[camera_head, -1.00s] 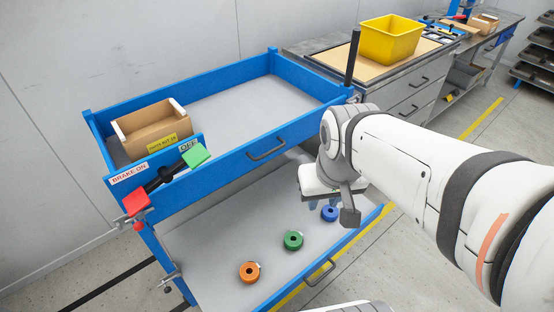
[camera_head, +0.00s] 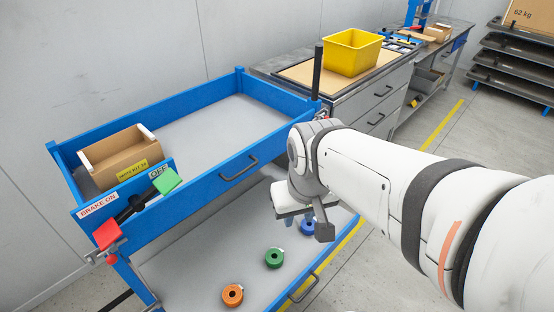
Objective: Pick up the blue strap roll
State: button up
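The blue strap roll (camera_head: 307,228) lies on the grey lower shelf (camera_head: 205,258) of the blue trolley, near its right end. It is partly hidden behind the end of my arm. No roll shows lifted off the shelf. A green roll (camera_head: 274,258) and an orange roll (camera_head: 232,295) lie in a row with the blue one.
The trolley's upper tray (camera_head: 215,130) hangs over part of the lower shelf and holds a cardboard box (camera_head: 118,160). A brake lever with a red end (camera_head: 107,234) and a green end (camera_head: 167,181) sits at its corner. A yellow bin (camera_head: 352,52) stands on the bench behind.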

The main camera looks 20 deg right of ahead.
aim_at(307, 227)
jog(key=u, duration=2.55)
jog(key=k, duration=1.45)
jog(key=z, duration=1.55)
jog(key=i, duration=1.05)
jog(key=z, duration=0.05)
